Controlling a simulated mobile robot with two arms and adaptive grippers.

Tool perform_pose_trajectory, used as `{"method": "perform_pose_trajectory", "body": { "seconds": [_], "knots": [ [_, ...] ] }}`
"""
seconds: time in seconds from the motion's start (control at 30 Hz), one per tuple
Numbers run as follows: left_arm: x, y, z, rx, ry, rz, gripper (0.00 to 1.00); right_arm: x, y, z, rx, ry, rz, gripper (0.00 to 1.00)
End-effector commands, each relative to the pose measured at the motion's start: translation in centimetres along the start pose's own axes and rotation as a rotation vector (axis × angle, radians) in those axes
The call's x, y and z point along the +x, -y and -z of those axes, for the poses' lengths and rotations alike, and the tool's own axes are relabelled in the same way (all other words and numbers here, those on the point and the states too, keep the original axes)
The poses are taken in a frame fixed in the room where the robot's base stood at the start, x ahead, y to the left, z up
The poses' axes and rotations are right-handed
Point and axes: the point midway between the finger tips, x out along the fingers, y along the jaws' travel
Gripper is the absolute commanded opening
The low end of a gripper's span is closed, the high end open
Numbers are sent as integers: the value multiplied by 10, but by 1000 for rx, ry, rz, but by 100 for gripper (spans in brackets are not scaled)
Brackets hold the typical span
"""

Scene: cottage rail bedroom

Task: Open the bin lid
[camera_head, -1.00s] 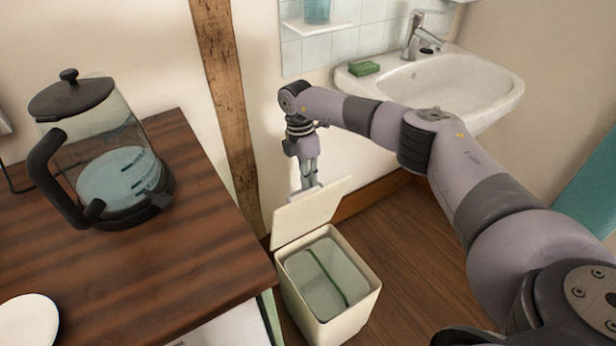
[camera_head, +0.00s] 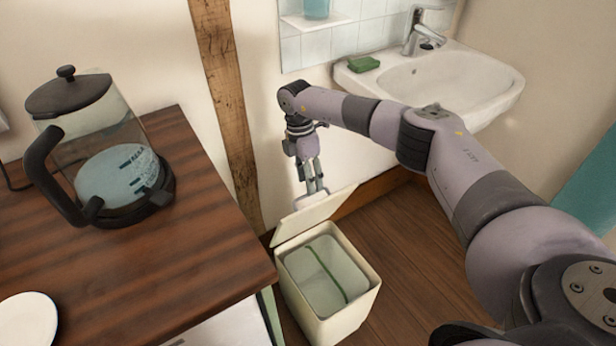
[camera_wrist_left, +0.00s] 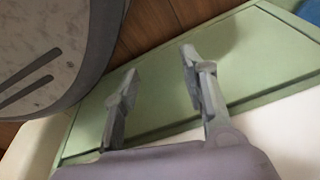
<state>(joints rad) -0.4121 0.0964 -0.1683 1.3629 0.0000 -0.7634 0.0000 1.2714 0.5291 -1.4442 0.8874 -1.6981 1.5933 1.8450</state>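The cream bin (camera_head: 352,318) stands on the floor beside the wooden counter. Its lid (camera_head: 314,217) is raised at the back edge, and the bin's inside shows a pale liner with a green stripe. My right gripper (camera_head: 316,188) points down at the lid's top edge, close to a small pale handle there. I cannot tell whether its fingers hold the handle. My left gripper (camera_wrist_left: 160,62) shows only in the left wrist view, fingers apart and empty, over a green panel (camera_wrist_left: 245,60). The bin is not recognisable in that view.
A dark wooden counter (camera_head: 130,275) with a glass kettle (camera_head: 118,175) and a white plate (camera_head: 25,325) is left of the bin. A white sink (camera_head: 450,85) with a green sponge (camera_head: 363,64) is on the wall behind my right arm. Bare floor (camera_head: 415,245) lies right of the bin.

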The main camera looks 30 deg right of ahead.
Motion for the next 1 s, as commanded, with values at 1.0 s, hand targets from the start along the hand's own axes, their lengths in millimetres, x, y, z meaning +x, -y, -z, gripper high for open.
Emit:
{"method": "perform_pose_trajectory", "body": {
  "seconds": [1.0],
  "knots": [
    [0,0,0,0,0,0,40,-124,6,2,0,2,-6,28]
  ]
}}
